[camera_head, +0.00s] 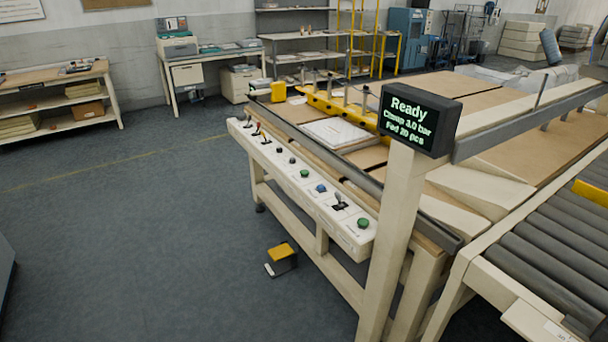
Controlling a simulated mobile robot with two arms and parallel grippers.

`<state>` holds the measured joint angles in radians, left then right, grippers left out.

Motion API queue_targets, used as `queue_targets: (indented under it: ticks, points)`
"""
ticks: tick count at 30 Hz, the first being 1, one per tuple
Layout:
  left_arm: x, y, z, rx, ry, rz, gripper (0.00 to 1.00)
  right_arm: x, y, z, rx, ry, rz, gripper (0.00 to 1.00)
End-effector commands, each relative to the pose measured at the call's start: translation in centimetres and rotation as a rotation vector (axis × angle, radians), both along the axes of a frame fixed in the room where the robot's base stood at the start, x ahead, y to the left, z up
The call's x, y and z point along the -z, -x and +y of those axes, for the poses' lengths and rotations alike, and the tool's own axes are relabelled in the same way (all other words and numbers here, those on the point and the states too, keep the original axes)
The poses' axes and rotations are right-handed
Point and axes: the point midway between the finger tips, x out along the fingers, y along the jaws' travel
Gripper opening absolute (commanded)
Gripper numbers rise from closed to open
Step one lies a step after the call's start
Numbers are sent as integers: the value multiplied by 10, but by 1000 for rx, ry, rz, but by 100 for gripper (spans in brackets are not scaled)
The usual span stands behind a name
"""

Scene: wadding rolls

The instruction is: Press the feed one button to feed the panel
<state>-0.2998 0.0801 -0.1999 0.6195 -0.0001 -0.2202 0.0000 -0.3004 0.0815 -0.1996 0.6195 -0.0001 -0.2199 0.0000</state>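A long white control strip (235,124) runs along the machine table's near-left side. It carries a green button (304,173), a blue button (321,188), a black lever switch (340,202) and another green button (363,223) near its right end. Smaller dark knobs and levers sit toward its far left end. The labels are too small to read, so I cannot tell which is feed one. A pale panel (337,132) lies on the table by a yellow clamp bar (350,110). A black display (418,118) reads "Ready", "Clamp 3.0 bar" and apparently "Fed 20 pcs". Neither gripper is in view.
A yellow foot pedal (282,256) stands on the floor before the machine. A cream post (390,240) holds the display at the strip's right end. A roller conveyor (550,260) is at right. The floor (140,235) left of the machine is clear.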

Motion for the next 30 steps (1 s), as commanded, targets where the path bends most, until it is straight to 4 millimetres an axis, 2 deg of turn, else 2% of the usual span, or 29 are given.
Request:
queue_targets:
  ticks: [1, 6, 7, 30]
  points:
    - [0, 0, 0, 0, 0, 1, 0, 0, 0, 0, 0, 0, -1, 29]
    - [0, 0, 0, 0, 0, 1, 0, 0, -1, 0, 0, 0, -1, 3]
    - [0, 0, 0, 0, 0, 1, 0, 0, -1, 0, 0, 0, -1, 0]
    - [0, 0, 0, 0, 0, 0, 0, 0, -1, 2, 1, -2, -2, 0]
